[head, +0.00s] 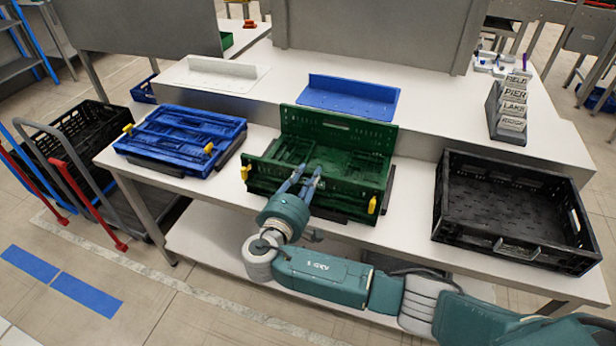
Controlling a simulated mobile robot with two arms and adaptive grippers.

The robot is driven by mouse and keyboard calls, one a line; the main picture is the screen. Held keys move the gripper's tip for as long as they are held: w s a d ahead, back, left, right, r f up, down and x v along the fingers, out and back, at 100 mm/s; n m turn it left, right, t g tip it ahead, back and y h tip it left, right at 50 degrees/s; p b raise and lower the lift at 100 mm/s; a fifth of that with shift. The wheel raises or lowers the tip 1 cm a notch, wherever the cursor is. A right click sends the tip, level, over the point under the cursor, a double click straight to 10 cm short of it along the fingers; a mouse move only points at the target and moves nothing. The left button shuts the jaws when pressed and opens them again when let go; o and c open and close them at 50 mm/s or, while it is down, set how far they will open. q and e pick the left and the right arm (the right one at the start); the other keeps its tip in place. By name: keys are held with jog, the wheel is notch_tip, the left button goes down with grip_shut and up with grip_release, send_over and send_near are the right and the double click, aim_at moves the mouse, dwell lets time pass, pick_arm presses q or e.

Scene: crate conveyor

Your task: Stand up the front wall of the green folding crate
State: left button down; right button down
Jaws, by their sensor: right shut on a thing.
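The green folding crate (388,190) sits on the white table in the head view, in the middle. Its back wall (340,132) stands upright. My right gripper (307,172) reaches over the crate's front edge and is shut on the front wall. The exact contact at the fingertips is small and hard to make out. Yellow latches show at the crate's left (246,172) and right (372,205). My left gripper is not in view.
A folded blue crate (180,170) lies to the left, and an open empty black crate (560,262) stands to the right. Behind, a raised shelf holds a white panel (215,74), a blue panel (350,97) and a label stand (507,112).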

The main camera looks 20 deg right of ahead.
jog(key=shift+s+a+f, duration=0.1)
jog(key=shift+s+f, duration=0.1)
jog(key=shift+f, duration=0.25)
jog(key=c, duration=1.7)
grip_release()
jog(key=shift+s, duration=0.1)
jog(key=shift+o, duration=0.2)
jog(key=r+v, duration=0.1)
jog(key=v, duration=1.1)
jog(key=shift+a, duration=0.15)
jog(key=shift+f, duration=0.15)
